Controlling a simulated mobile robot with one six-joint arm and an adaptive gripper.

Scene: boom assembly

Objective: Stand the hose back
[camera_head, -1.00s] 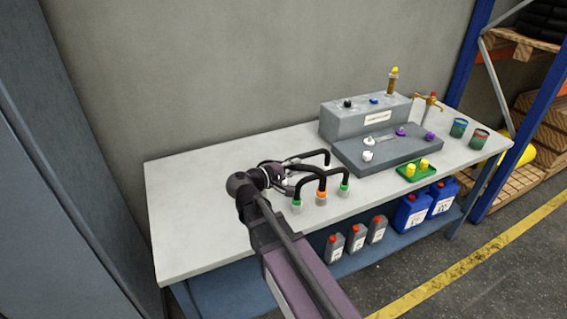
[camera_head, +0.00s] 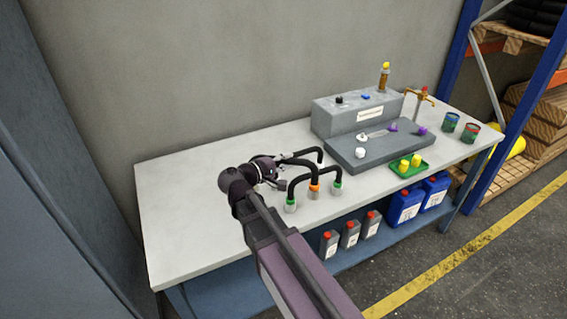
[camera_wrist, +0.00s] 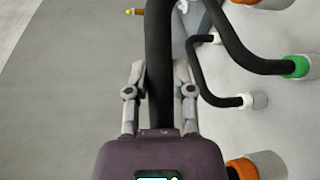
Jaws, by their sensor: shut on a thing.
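In the wrist view a thick black hose (camera_wrist: 158,35) runs straight between the two fingers of my gripper (camera_wrist: 160,72). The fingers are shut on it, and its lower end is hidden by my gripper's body. In the head view my gripper (camera_head: 277,169) is low over the bench, left of a group of curved black hoses (camera_head: 303,181). They have a green collar (camera_head: 291,200), an orange collar (camera_head: 314,187) and another green collar (camera_head: 337,186). Another black hose (camera_head: 305,153) arches behind them. I cannot tell in the head view which one is held.
The bench (camera_head: 190,210) has free room at its left end. A grey stepped block (camera_head: 385,145) with knobs stands to the right, with a green tray (camera_head: 410,169) of yellow pieces in front. Two cans (camera_head: 468,133) stand at the right end. Bottles (camera_head: 370,224) are on the lower shelf.

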